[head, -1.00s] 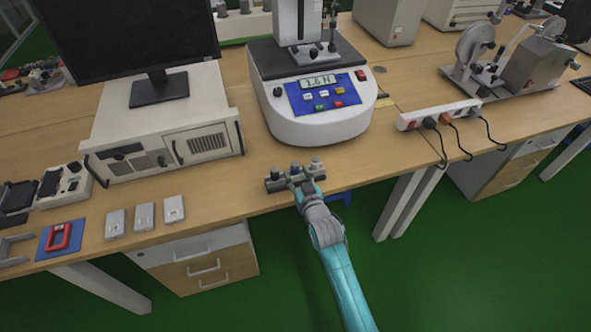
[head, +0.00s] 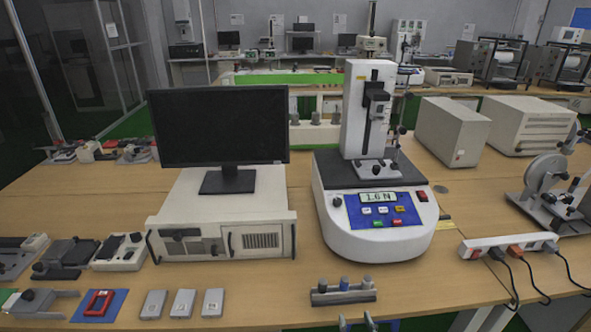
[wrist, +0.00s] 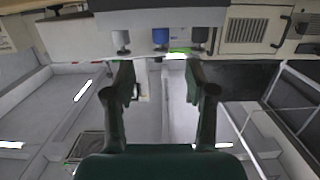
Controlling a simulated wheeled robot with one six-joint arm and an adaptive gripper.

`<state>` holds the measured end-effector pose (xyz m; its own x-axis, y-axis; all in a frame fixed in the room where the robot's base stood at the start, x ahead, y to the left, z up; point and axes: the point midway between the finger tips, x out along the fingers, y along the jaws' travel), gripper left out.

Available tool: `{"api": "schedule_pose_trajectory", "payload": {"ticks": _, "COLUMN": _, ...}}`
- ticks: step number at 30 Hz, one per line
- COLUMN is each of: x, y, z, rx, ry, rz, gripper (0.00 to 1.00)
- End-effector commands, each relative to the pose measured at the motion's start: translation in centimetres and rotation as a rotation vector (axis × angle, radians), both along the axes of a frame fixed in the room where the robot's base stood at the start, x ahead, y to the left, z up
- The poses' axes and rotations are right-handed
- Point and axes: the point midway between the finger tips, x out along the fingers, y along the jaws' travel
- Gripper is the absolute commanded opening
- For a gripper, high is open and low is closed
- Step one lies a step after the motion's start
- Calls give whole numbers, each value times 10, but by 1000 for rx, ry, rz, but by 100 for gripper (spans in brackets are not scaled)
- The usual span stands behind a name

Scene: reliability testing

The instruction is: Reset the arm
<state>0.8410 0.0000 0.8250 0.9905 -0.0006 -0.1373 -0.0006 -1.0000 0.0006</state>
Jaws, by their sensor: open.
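My gripper (head: 357,323) shows only as fingertips at the bottom edge of the head view, just in front of the table's front edge. In the wrist view its two dark green fingers (wrist: 158,78) stand apart with nothing between them. A small dark holder (head: 343,293) with several short knobbed pieces lies on the table just beyond the gripper. A blue piece (head: 344,284) sits in its middle, and it also shows in the wrist view (wrist: 161,38) beyond the fingertips. The rest of my arm is out of the head view.
A force tester (head: 375,235) reading 1.6 N stands behind the holder. A monitor (head: 220,125) on a beige case (head: 200,215) is to the left. Several grey blocks (head: 183,303) lie front left. A power strip (head: 508,244) with cables is at right.

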Motion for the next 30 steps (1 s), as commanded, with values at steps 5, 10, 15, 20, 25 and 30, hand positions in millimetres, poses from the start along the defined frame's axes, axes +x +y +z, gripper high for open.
{"api": "schedule_pose_trajectory", "payload": {"ticks": 5, "x": -42, "y": 0, "z": -16, "rx": 0, "ry": 18, "rz": 0, "gripper": 56}}
{"api": "schedule_pose_trajectory", "payload": {"ticks": 10, "x": -107, "y": 0, "z": -30, "rx": 0, "ry": 36, "rz": 0, "gripper": 56}}
{"api": "schedule_pose_trajectory", "payload": {"ticks": 15, "x": -171, "y": 0, "z": -34, "rx": 0, "ry": 54, "rz": 0, "gripper": 56}}
{"api": "schedule_pose_trajectory", "payload": {"ticks": 20, "x": -228, "y": 0, "z": -30, "rx": 0, "ry": 70, "rz": 0, "gripper": 56}}
{"api": "schedule_pose_trajectory", "payload": {"ticks": 25, "x": -285, "y": 0, "z": -17, "rx": 0, "ry": 88, "rz": 0, "gripper": 56}}
{"api": "schedule_pose_trajectory", "payload": {"ticks": 30, "x": -337, "y": 0, "z": 4, "rx": 0, "ry": 106, "rz": 0, "gripper": 56}}
